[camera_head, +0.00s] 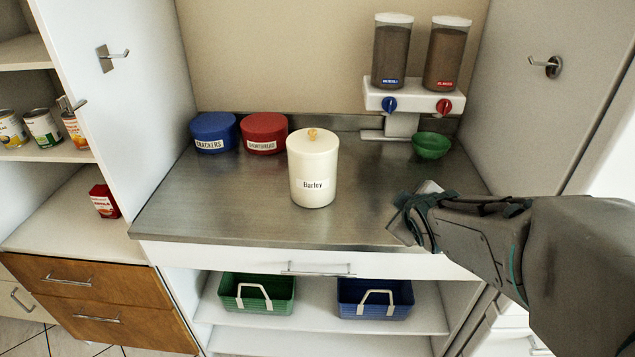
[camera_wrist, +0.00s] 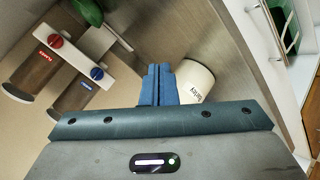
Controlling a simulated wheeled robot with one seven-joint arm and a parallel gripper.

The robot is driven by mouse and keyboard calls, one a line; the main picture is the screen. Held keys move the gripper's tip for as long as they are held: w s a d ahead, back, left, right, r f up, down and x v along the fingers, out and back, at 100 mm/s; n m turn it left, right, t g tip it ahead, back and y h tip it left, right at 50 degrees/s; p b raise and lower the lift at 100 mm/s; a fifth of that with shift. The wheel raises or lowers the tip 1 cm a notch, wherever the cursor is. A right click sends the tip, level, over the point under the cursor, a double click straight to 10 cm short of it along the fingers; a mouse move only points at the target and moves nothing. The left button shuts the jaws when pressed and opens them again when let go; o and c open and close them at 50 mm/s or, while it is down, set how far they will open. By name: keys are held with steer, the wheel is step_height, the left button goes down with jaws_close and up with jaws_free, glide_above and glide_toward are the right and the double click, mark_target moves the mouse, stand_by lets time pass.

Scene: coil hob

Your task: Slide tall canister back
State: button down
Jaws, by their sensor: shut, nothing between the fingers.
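The tall canister (camera_head: 313,170) is cream with a wooden knob and a label reading "Barley". It stands upright on the steel counter (camera_head: 220,215), near the middle and forward of the back wall. My gripper (camera_head: 403,219) is to the right of the canister, low over the counter's front right part, with a clear gap between them. In the wrist view the fingers (camera_wrist: 158,84) are shut together and empty.
A blue tub (camera_head: 213,133) and a red tub (camera_head: 264,133) stand at the back left, behind the canister. A two-cylinder dispenser (camera_head: 405,102) with a green bowl (camera_head: 431,146) stands at the back right. Bare counter lies between canister and dispenser. White side panels bound the counter.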

steer(key=w+a+f+n+t+y+b, duration=0.1)
steer(key=w+a+f+n+y+b, duration=0.1)
steer(key=f+n, duration=0.1)
steer(key=w+a+f+n+t+y+b, duration=0.1)
steer(key=w+a+f+n+y+b, duration=0.1)
steer(key=a+f+n+y+b, duration=0.1)
steer(key=w+a+f+n+t+y+b, duration=0.1)
steer(key=w+a+f+n+y+b, duration=0.1)
steer(key=n, duration=0.3)
steer(key=shift+w+a+f+y, duration=0.15)
steer(key=shift+w+a+f, duration=0.1)
steer(key=shift+f, duration=0.2)
steer(key=shift+w+a+f+y, duration=0.15)
steer(key=shift+a+f, duration=0.1)
steer(key=shift+f, duration=0.15)
steer(key=a+f+n+y+b, duration=0.2)
steer(key=a+n+y+b, duration=0.1)
steer(key=n+y, duration=0.1)
steer(key=n+y+p, duration=0.1)
steer(key=p, duration=0.1)
glide_toward(302, 191)
steer(key=a, duration=0.4)
steer(key=shift+w+r, duration=0.1)
steer(key=shift+w, duration=0.05)
steer(key=shift+w+d, duration=0.2)
steer(key=shift+w, duration=1.65)
